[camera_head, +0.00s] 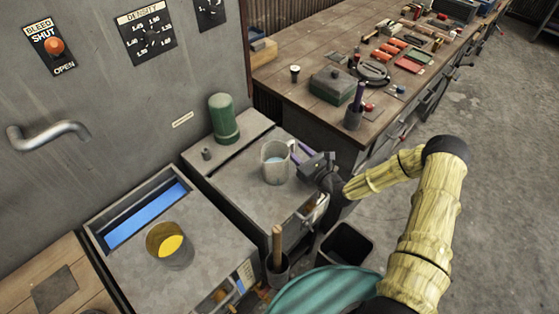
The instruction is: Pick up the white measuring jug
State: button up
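The white measuring jug (275,165) stands upright on the grey metal cabinet top (243,186), with pale blue-grey contents visible inside. Its handle is on the right side, facing my gripper. The two fingers show a little apart. The view is too small to tell whether they touch or hold the handle.
A green cylinder (224,118) stands behind the jug, beside a small grey knob (207,154). A metal cup with yellow contents (170,245) is at front left, near a blue-filled trough (146,215). A black bin (345,244) and a wooden-handled tool (277,245) stand in front. A cluttered workbench (300,57) is behind.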

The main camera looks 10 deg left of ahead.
aim_at(294, 147)
jog(key=x, duration=0.3)
jog(key=shift+w+a+r+p, duration=0.1)
jog(key=shift+w+p, duration=0.1)
jog(key=shift+p, duration=0.15)
grip_shut()
